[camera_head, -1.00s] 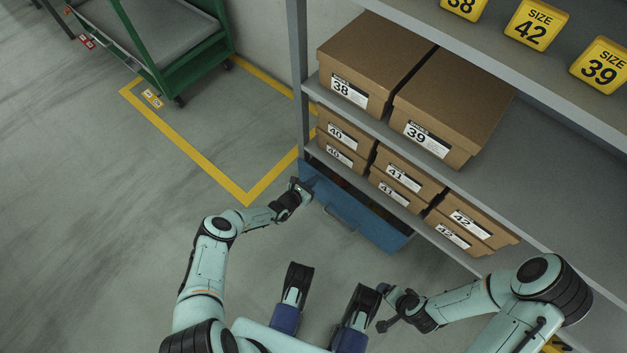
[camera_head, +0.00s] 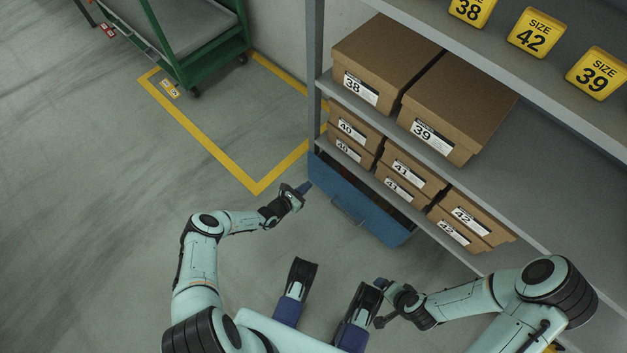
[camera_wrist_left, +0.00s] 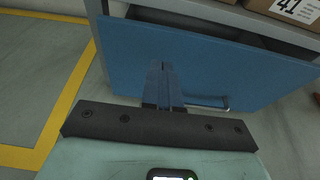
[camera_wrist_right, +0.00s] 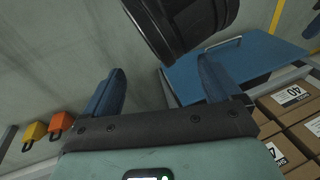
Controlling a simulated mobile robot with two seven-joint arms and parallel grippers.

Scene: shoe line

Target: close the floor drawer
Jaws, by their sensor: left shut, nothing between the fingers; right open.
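The floor drawer (camera_head: 375,222) is a blue box at floor level under the shelf, with a bar handle (camera_head: 347,211) on its front. A dark gap shows above its front panel, so it stands partly out. Its front also fills the upper left wrist view (camera_wrist_left: 215,70). My left gripper (camera_head: 306,187) is shut and empty, by the drawer's left end; its fingers (camera_wrist_left: 162,75) point at the panel, left of the handle. I cannot tell whether they touch it. My right gripper (camera_head: 379,303) is open and empty, in front of the drawer; its fingers also show (camera_wrist_right: 160,88).
A grey shelf post (camera_head: 315,60) stands at the drawer's left end. A green cart (camera_head: 205,65) stands in a yellow floor marking (camera_head: 200,135) at the back left. The floor at the left is clear.

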